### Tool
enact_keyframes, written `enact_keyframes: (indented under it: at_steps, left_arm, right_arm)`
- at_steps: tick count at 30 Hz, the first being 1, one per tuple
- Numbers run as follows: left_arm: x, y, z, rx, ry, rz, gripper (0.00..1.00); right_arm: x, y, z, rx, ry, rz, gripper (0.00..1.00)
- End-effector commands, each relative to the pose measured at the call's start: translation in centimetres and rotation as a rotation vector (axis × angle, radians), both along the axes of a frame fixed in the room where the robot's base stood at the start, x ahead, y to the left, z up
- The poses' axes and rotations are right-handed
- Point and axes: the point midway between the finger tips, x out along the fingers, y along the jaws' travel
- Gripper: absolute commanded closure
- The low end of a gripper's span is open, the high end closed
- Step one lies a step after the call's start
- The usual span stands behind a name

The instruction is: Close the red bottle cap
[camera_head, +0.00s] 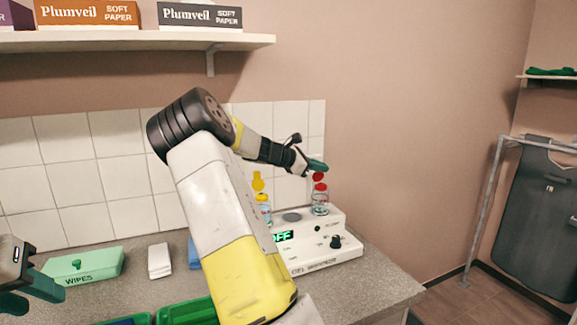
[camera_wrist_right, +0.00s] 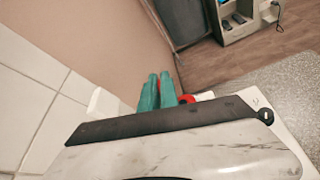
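A clear bottle (camera_head: 320,206) stands upright on the right part of a white device. It has a red collar at its neck, and its red flip cap (camera_head: 318,177) stands raised above it. My right gripper (camera_head: 318,165) is just above the raised cap, at or very near it; touching cannot be told. In the right wrist view its green fingers (camera_wrist_right: 157,92) lie close together, with a red part (camera_wrist_right: 186,99) beside them on the right. My left gripper (camera_head: 27,295) is at the left edge, fingers apart, with nothing seen between them.
A bottle with a raised yellow cap (camera_head: 257,181) stands left of the red one on the white device (camera_head: 325,257). A shelf (camera_head: 130,41) hangs above.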

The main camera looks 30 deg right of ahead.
Motion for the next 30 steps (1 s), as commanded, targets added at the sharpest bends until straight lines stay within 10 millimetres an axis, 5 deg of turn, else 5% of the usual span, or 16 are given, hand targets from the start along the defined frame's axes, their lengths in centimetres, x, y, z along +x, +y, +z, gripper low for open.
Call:
enact_keyframes:
  at_steps: [30]
  left_arm:
    - [0.0, 0.0, 0.0, 0.000, 0.000, 0.000, 0.64]
  right_arm:
    - [-4.3, 0.5, -3.2, -0.101, -0.839, 0.000, 1.00]
